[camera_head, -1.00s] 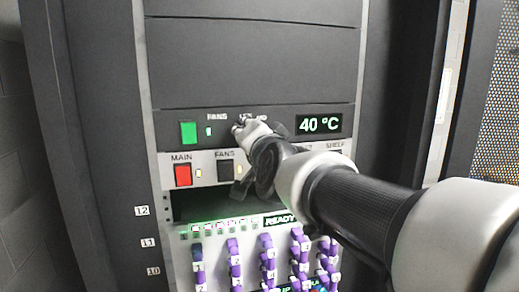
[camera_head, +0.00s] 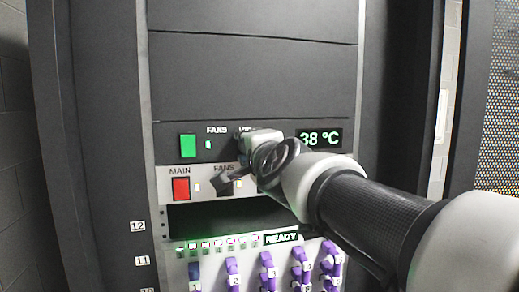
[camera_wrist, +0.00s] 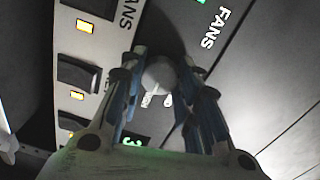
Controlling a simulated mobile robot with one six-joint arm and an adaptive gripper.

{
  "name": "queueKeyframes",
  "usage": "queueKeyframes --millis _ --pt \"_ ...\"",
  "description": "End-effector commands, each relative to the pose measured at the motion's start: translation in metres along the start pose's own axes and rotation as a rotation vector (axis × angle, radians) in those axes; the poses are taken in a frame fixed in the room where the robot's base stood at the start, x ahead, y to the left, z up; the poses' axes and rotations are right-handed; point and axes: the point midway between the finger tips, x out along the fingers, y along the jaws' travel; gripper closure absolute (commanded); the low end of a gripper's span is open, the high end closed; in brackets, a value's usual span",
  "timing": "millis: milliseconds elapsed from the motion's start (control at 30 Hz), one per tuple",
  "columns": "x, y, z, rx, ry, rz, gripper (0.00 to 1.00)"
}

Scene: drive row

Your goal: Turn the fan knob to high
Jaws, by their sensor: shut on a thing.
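The fan knob (camera_wrist: 160,74) shows in the wrist view as a rounded grey shape between the two fingers. My gripper (camera_wrist: 160,84) is shut on it from both sides. In the head view my gripper (camera_head: 246,137) is at the dark fan panel, right of the FANS label (camera_head: 217,130), and hides the knob and most of the marking above it. The knob's pointer and exact setting cannot be read. The temperature display (camera_head: 319,138) right of my gripper reads 38 °C.
A lit green button (camera_head: 188,146) is left of the knob. Below are a red MAIN switch (camera_head: 181,188) and a dark FANS switch (camera_head: 224,187), close under my gripper. Lower down are a READY display (camera_head: 281,238) and several purple cables (camera_head: 232,270).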

Motion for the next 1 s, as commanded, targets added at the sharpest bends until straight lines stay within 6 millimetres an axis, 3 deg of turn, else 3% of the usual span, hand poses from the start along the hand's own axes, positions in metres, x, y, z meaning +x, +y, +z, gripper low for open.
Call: queueKeyframes --millis 367,400,700,1000 --pt "0.0 -0.0001 0.0001 0.007 0.0 0.0 0.94" --pt "0.0 -0.0001 0.0001 0.007 0.0 0.0 0.69" --pt "0.0 -0.0001 0.0001 0.005 0.0 0.0 0.49" --pt "-0.0005 -0.0001 0.0 0.005 0.0 0.0 0.49"
